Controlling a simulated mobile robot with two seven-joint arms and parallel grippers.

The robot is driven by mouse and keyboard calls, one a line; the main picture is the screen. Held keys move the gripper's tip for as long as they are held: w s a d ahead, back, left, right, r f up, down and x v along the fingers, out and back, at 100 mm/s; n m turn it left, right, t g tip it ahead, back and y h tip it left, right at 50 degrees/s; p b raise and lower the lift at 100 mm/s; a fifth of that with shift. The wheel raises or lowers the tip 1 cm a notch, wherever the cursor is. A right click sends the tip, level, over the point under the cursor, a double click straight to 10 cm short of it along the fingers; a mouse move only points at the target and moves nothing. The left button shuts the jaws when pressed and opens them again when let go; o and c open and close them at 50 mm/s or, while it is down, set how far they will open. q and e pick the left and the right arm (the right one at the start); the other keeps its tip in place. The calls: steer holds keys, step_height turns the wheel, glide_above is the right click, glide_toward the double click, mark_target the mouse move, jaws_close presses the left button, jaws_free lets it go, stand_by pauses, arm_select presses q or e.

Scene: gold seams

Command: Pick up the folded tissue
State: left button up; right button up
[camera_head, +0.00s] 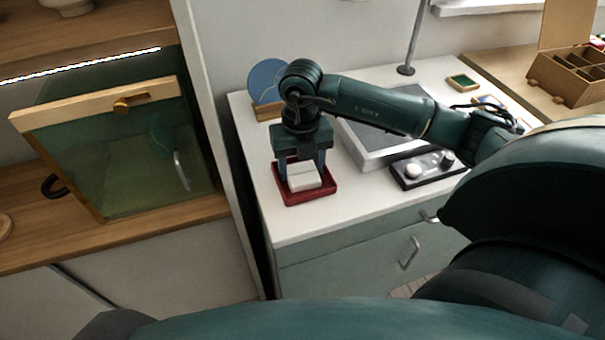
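The folded tissue (304,178) is a small white block lying in a red tray (307,199) on the white cabinet top. My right gripper (303,171) points down over the tray, with its two fingers apart, one on each side of the tissue. I cannot tell whether the fingers touch it. My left gripper does not show.
A grey framed panel (378,150) and a black tray with small round items (428,169) lie to the right. A blue disc (267,79) stands behind my gripper. A lamp pole (412,42) rises at the back. A glass-fronted cabinet (110,190) is at the left.

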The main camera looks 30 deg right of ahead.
mark_target(301, 170)
steer(key=shift+c, duration=0.6)
steer(key=shift+r, duration=0.15)
step_height(301, 170, up, 10)
